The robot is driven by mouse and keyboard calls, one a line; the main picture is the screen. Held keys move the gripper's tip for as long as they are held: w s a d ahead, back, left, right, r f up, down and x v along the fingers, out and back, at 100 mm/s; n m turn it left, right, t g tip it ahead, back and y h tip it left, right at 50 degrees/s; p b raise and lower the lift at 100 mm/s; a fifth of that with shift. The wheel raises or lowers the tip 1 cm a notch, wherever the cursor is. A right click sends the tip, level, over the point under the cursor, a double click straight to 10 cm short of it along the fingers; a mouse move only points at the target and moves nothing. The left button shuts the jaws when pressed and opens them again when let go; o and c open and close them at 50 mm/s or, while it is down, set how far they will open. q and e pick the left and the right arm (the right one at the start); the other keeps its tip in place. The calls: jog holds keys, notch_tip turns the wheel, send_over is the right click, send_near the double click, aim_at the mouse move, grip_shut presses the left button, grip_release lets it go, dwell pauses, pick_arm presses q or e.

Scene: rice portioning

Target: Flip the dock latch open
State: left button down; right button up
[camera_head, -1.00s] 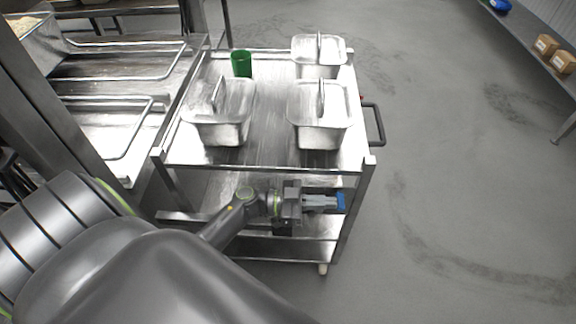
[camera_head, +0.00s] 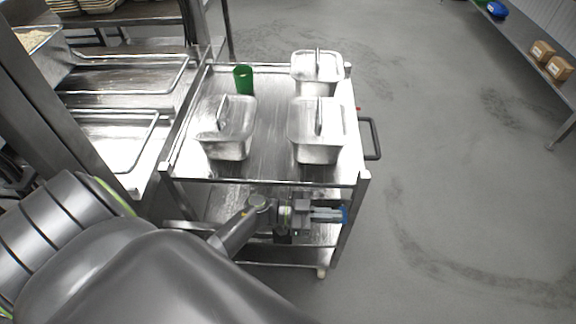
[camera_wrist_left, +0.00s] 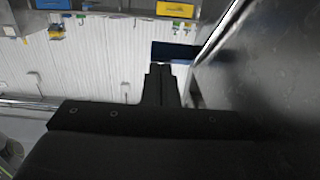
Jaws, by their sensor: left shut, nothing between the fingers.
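My left gripper (camera_head: 328,214) is shut and empty, below the front edge of the steel cart's top (camera_head: 270,176). It points right, close to the cart's front right post. A small blue piece (camera_head: 346,214) shows right at its fingertips; I cannot tell whether it is part of the gripper or of a latch. In the left wrist view the shut fingers (camera_wrist_left: 160,72) look dark, with a dark blue slab (camera_wrist_left: 185,50) just past their tips. I cannot make out touch. No dock latch can be told for certain. My right gripper is not in view.
Lidded steel pans (camera_head: 228,130) and a green cup (camera_head: 243,80) stand on the cart. A black handle (camera_head: 374,140) juts from its right side, with a small red spot beside it. A steel counter (camera_head: 115,140) adjoins at left. The floor at right is clear.

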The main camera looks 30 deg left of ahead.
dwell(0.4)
pick_arm(q)
jog(key=b+v, duration=0.1)
jog(key=v, duration=1.6)
jog(key=shift+b, duration=0.35)
jog(key=shift+s+a, duration=0.1)
jog(key=shift+a, duration=0.05)
